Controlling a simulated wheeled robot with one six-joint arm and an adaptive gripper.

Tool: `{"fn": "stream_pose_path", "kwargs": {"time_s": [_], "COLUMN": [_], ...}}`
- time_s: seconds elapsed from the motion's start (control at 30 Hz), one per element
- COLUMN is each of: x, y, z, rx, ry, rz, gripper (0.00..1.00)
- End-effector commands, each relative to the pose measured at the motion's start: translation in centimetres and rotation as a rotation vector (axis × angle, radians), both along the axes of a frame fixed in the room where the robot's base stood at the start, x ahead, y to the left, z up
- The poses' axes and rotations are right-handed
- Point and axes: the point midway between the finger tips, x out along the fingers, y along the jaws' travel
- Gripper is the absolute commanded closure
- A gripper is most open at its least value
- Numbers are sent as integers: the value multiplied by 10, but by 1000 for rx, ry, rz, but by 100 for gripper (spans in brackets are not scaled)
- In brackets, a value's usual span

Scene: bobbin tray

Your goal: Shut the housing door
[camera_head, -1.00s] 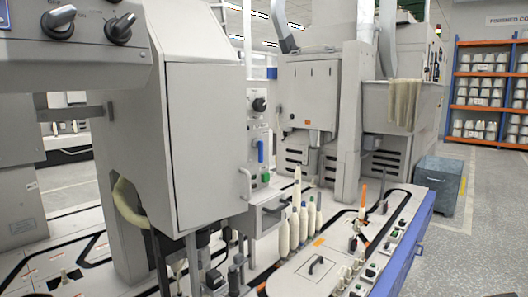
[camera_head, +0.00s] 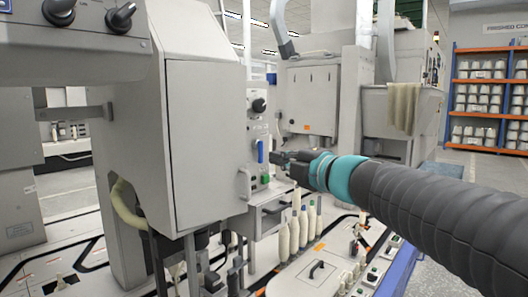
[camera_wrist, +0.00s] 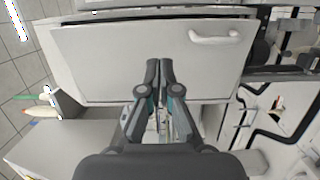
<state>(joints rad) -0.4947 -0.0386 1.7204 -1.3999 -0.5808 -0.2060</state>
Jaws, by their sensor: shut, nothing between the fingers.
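The housing is the tall light-grey cabinet (camera_head: 205,140) left of centre in the head view. In the wrist view the door (camera_wrist: 110,60) is a pale panel with a white handle (camera_wrist: 215,36) at upper right. A dark gap runs along the door's upper edge there. My gripper (camera_head: 274,157) is shut and empty, to the right of the housing and pointing left at it. In the wrist view my fingertips (camera_wrist: 160,64) lie together in front of the door's middle. I cannot tell whether they touch it.
White bobbins (camera_head: 294,233) stand below my gripper on the tray deck. A control strip with a blue lever (camera_head: 260,150) and a green button is right beside the housing. Shelves (camera_head: 488,100) stand far right. The aisle at the right is partly hidden by my arm.

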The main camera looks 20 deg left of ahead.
Motion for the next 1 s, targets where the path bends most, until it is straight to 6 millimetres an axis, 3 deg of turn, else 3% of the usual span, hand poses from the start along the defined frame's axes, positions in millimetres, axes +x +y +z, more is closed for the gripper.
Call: {"fn": "stream_pose_path", "kwargs": {"time_s": [0.4, 0.6, 1.0], "x": [37, 51, 60], "y": [68, 92, 106], "z": [-1, -1, 0], "rx": [0, 0, 1], "ry": [2, 2, 3], "rz": [0, -2, -3], "gripper": [100, 100, 100]}}
